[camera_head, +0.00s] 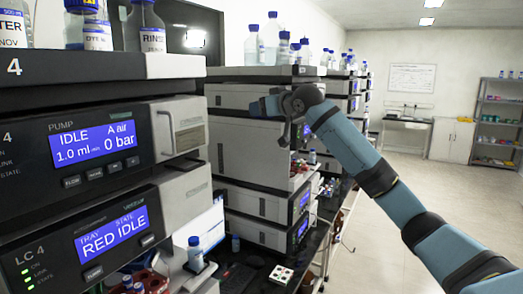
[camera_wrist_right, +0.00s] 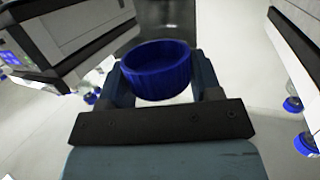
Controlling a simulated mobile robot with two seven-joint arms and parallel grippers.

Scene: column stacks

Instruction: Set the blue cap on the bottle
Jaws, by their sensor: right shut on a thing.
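The blue cap (camera_wrist_right: 158,82) shows in the right wrist view, a round, ribbed cup with its hollow side partly towards the camera. My right gripper (camera_wrist_right: 160,76) is shut on it, one finger on each side. In the head view my right arm reaches in from the right and my right gripper (camera_head: 268,105) is in front of the middle stack, at the height of its upper unit; I cannot make out the cap there. Several bottles stand about, and I cannot tell which one the cap belongs to. My left gripper is not in view.
A left stack holds a pump unit (camera_head: 75,150), with bottles such as the RINSE bottle (camera_head: 152,40) on top. A capped bottle (camera_head: 195,255) stands low beside it. More capped bottles (camera_head: 272,38) top the middle stack (camera_head: 240,148). The floor (camera_head: 400,185) at right is open.

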